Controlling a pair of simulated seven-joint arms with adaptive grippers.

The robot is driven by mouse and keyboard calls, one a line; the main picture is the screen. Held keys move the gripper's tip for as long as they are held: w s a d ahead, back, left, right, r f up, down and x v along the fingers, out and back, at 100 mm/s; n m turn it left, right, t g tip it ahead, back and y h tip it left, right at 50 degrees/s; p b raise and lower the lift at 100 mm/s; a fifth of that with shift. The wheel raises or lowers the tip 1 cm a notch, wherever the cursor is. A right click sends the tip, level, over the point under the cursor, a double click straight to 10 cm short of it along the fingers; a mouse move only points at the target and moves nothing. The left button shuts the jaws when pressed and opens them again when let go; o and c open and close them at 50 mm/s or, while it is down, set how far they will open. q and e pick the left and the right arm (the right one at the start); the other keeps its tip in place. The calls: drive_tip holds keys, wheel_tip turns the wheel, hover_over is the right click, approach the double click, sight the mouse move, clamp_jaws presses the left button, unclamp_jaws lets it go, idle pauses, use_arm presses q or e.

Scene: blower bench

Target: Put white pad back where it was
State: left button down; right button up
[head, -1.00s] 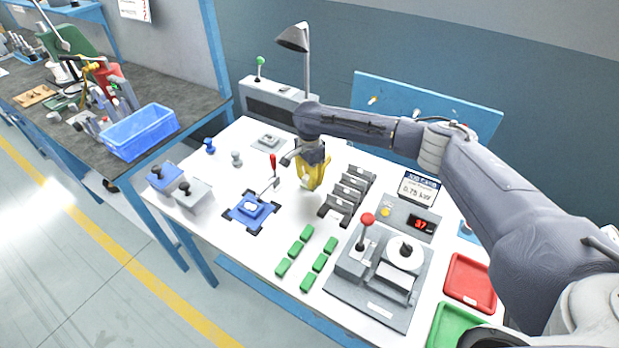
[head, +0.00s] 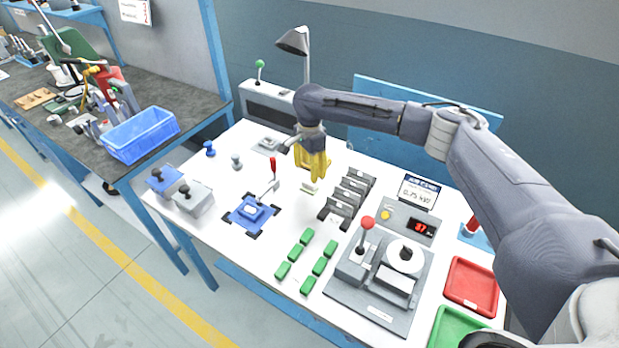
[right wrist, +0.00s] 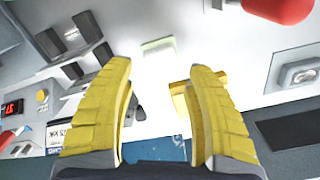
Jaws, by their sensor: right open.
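A small pale, whitish pad (head: 309,187) lies on the white bench top, just below my right gripper (head: 313,168). In the right wrist view the pad (right wrist: 158,55) lies ahead of the fingertips, apart from them. My right gripper (right wrist: 160,75) is open, with its yellow fingers spread and nothing held between them. A yellow piece (right wrist: 182,87) shows beside the right-hand finger there; I cannot tell what it is. My left gripper is not in view.
A dark slotted rack (head: 350,195) stands close right of the gripper. Several green blocks (head: 295,255) lie in front. A grey station (head: 345,285) with a red-knobbed lever and red (head: 472,283) and green trays are at the right. A lamp (head: 293,42) rises behind.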

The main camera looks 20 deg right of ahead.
sight(309, 181)
wheel_tip(309, 181, up, 6)
drive_tip(key=shift+r, duration=0.2)
idle(1.3)
